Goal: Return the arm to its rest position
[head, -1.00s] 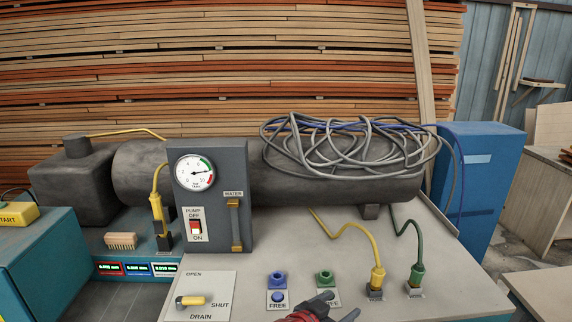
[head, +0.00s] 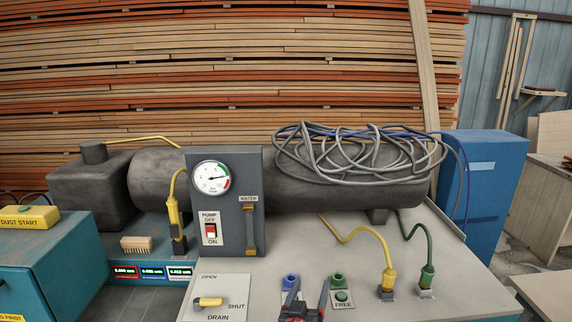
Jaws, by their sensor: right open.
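My right gripper (head: 306,299) comes in at the bottom middle of the head view. Its two dark fingers stand apart with nothing seen between them, and part of its red body shows at the lower edge. It is in front of the blue socket (head: 290,282) and partly covers the plate below it. The green socket (head: 338,281) is just to the right of the fingers. My left gripper is out of the view.
A panel with a gauge (head: 211,178) and pump switch (head: 210,231) stands left of the gripper. A drain lever (head: 208,302) is at the lower left. A yellow plug (head: 388,280) and green plug (head: 427,276) sit at the right. Tangled grey cable (head: 360,150) lies on the cylinder.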

